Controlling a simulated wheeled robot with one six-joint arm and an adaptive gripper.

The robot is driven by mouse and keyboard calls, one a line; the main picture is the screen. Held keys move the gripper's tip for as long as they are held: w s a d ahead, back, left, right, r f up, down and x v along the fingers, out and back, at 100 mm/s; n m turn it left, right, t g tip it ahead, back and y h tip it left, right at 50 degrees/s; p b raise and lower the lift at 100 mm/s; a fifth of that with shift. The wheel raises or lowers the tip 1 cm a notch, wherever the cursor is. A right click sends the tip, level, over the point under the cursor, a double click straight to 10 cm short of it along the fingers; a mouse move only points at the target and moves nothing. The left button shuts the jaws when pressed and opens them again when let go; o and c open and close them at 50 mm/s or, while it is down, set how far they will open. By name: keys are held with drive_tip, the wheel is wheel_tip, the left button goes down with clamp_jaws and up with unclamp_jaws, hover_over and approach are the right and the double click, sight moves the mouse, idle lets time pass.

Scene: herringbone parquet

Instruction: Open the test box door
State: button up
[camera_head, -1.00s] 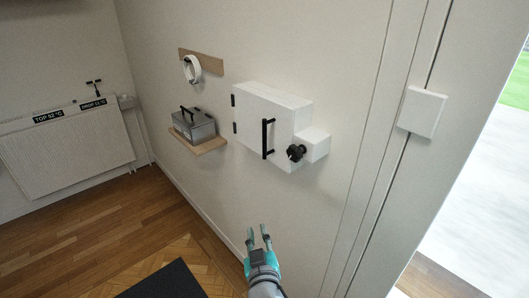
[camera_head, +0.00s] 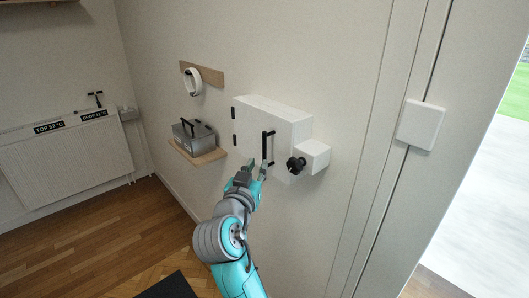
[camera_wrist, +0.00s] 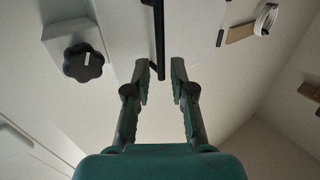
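The test box is a white box (camera_head: 252,122) on the wall in the head view, its door shut, with black hinges on its left edge. Its black vertical bar handle (camera_head: 268,148) is on the right part of the door and also shows in the wrist view (camera_wrist: 158,35). A black star knob (camera_head: 296,165) sits on a small white block (camera_head: 317,153) at the box's right side. My gripper (camera_head: 257,169) is open just in front of the handle's lower end. In the wrist view, the handle's lower end lies near the gap between my fingertips (camera_wrist: 161,68); contact cannot be told.
A wooden shelf (camera_head: 208,157) with a grey metal case (camera_head: 193,135) is left of the box. A white ring (camera_head: 194,82) hangs on a wooden board above it. A radiator (camera_head: 65,160) is at far left, and a door frame is right.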

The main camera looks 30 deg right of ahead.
sight(264, 153)
drive_tip(key=x, duration=0.8)
drive_tip(key=shift+w+d+f, duration=0.1)
drive_tip(key=shift+c, duration=0.2)
clamp_jaws()
